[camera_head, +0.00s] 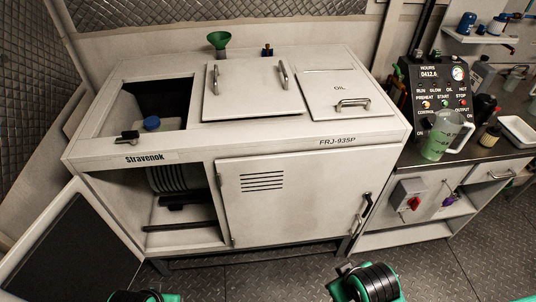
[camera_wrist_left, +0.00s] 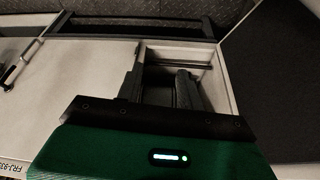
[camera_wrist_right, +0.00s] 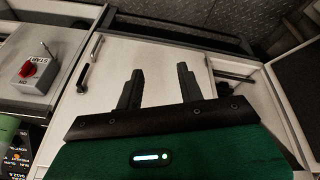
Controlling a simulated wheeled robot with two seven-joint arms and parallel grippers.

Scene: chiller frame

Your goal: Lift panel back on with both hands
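A pale panel (camera_head: 250,92) with two upright bar handles lies flat on top of the white cabinet (camera_head: 310,145). Its left handle (camera_head: 215,78) and right handle (camera_head: 283,76) stand clear. Left of it, the cabinet top has an open rectangular hole (camera_head: 155,90) with a blue cap (camera_head: 151,123) inside. My left gripper (camera_wrist_left: 159,88) is open and empty. My right gripper (camera_wrist_right: 159,86) is open and empty. Both arms show low in the head view, in front of the cabinet and well away from the panel; their fingertips are not clear there.
A green funnel (camera_head: 219,41) stands behind the panel. The left front door (camera_head: 70,245) hangs open; the right front door (camera_head: 290,190) is shut. A green-tinted jug (camera_head: 441,140) stands on the right bench.

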